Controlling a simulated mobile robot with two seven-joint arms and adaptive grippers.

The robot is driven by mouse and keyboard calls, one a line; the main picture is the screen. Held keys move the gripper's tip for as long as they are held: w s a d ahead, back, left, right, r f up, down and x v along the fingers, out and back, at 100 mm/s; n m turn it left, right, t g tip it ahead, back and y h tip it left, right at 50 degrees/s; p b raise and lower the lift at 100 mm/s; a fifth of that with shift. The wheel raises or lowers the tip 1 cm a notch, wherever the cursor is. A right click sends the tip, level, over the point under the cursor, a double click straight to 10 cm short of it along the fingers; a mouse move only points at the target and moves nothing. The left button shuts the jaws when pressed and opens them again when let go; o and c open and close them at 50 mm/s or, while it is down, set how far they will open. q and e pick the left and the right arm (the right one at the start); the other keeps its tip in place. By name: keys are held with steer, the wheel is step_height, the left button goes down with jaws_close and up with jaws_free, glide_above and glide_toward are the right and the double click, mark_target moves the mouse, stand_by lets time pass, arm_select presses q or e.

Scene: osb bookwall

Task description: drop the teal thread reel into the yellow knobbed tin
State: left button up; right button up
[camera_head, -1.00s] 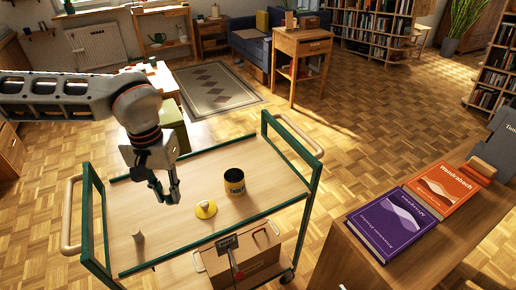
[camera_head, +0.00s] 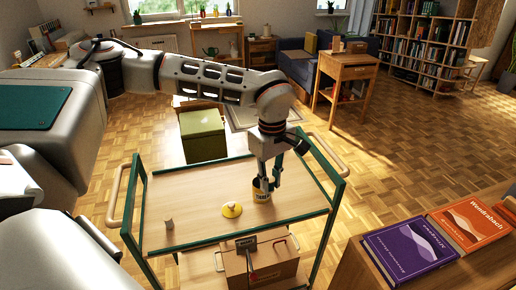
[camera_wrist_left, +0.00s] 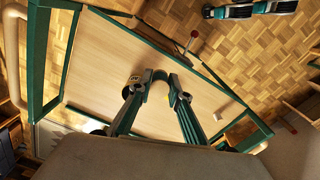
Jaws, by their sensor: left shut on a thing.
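The yellow knobbed tin (camera_head: 259,197) stands upright and uncovered on the trolley top, a dark tin with a yellow label. Its yellow lid with a knob (camera_head: 232,210) lies apart on the trolley, left of it. My left gripper (camera_head: 268,186) points down right at the tin's mouth and partly covers it; I cannot tell how deep its fingertips reach. The left wrist view shows its two fingers closed around a small, rounded, dark teal thing, which looks like the teal thread reel (camera_wrist_left: 158,78), mostly hidden.
The trolley (camera_head: 200,190) has green rails along its edges. A small tan cylinder (camera_head: 169,224) stands near its front left. A purple book (camera_head: 410,240) and an orange book (camera_head: 470,222) lie on a cabinet at right.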

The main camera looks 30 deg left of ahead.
arm_select(q)
steer(key=w+a+n+p, duration=0.2)
steer(key=w+a+n, duration=0.25)
steer(key=n, duration=1.05)
steer(key=w+a+n+p, duration=0.1)
steer(key=w+a+n, duration=0.35)
steer(key=n, duration=1.05)
steer(key=shift+m, duration=0.3)
steer(key=shift+s+a+f, duration=0.15)
steer(key=shift+f, duration=0.7)
steer(key=shift+s+a+f, duration=0.1)
steer(key=shift+s+f, duration=0.05)
steer(key=shift+f, duration=0.65)
steer(key=shift+s+a+f, duration=0.15)
steer(key=shift+f, duration=0.7)
arm_select(e)
steer(key=shift+s+d+r+g+h, duration=0.3)
steer(key=shift+s+d+r, duration=0.3)
steer(key=shift+s, duration=0.15)
arm_select(q)
steer(key=o, duration=1)
steer(key=shift+c, duration=0.2)
steer(key=shift+r, duration=0.1)
arm_select(e)
steer(key=shift+a+f, duration=0.1)
arm_select(q)
step_height(320, 180, up, 12)
steer(key=shift+s, duration=0.1)
